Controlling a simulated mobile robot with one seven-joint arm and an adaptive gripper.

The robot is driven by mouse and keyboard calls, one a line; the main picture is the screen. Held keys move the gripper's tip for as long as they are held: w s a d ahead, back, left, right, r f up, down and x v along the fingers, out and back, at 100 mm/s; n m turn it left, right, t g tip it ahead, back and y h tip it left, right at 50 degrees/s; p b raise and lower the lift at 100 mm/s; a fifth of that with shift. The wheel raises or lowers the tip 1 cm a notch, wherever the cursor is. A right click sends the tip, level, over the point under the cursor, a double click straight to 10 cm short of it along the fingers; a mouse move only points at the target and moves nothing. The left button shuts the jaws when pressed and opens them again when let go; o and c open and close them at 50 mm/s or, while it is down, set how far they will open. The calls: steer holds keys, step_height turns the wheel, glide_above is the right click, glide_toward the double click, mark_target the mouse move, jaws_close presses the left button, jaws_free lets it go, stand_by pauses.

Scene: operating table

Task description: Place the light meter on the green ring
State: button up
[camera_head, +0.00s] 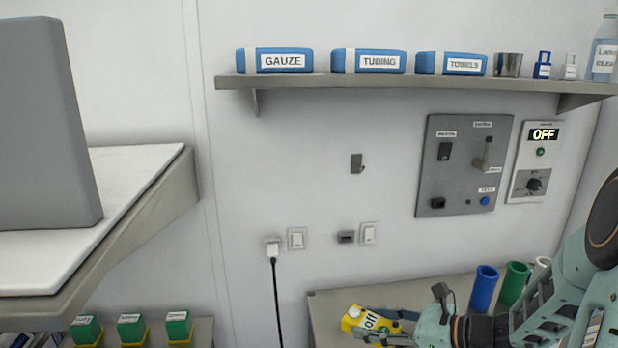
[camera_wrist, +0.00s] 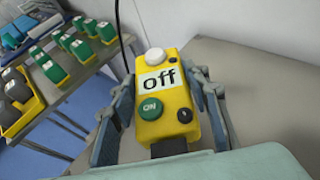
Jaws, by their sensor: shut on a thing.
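The light meter (camera_head: 369,320) is a yellow box with a white dome, a label reading "off", a green ON button and a black knob. It shows large in the wrist view (camera_wrist: 165,100). My gripper (camera_wrist: 163,82) is shut on it, one finger along each side. In the head view my gripper (camera_head: 384,322) is at the bottom centre, over the grey table (camera_head: 325,300). Whether the meter touches the table is unclear. I cannot make out a green ring in either view.
A blue cup (camera_head: 484,288) and a green cup (camera_head: 513,283) stand right of my gripper. A plug with a black cord (camera_head: 275,290) hangs left of the table. Several green-and-yellow boxes (camera_head: 131,328) stand on another surface at lower left. A shelf (camera_head: 400,82) runs above.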

mark_target(372, 322)
steer(key=shift+r+p, duration=3.65)
steer(key=shift+p, duration=1.4)
steer(key=shift+f, duration=0.1)
